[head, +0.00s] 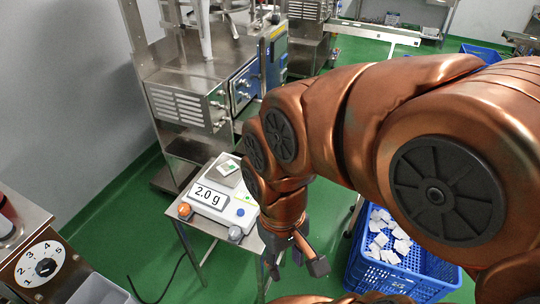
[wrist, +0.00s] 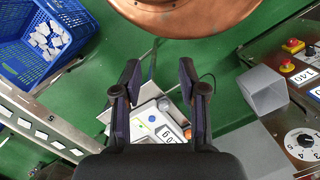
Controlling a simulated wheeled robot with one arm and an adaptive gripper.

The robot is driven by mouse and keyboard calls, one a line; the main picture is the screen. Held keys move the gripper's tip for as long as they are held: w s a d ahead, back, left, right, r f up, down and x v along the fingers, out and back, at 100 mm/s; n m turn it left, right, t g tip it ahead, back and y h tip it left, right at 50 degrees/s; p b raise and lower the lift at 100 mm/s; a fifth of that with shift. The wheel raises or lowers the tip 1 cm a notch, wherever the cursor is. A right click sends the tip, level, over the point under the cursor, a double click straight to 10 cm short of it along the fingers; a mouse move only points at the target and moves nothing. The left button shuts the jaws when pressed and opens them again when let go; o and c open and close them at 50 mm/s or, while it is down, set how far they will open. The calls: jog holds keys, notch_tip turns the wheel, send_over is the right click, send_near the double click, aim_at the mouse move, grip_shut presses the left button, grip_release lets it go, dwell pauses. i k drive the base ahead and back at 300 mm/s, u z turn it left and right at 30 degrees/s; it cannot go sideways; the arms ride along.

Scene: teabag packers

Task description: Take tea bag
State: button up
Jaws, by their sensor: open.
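A small white tea bag with a green mark (head: 228,168) lies on the metal pan of the white scale (head: 243,213) in the head view. The scale's display reads 2.0 g. My gripper (head: 297,266) hangs to the right of and nearer than the scale, apart from it, with its fingers spread and nothing between them. In the wrist view my gripper (wrist: 160,75) also shows open and empty, with part of the scale (wrist: 148,114) between and beyond the fingers. The tea bag cannot be made out in the wrist view.
A blue crate (head: 363,268) with several white tea bags stands at the lower right, partly behind my arm. A steel machine (head: 190,100) stands behind the scale. A dial panel (head: 45,268) and grey bin (wrist: 262,90) are on the other side. Green floor lies between.

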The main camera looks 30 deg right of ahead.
aim_at(227, 168)
jog(key=u, duration=0.2)
jog(key=k, duration=1.1)
jog(key=u, duration=1.05)
jog(key=i, duration=0.7)
jog(key=z, duration=0.65)
jog(key=i, duration=0.55)
jog(key=z, duration=0.45)
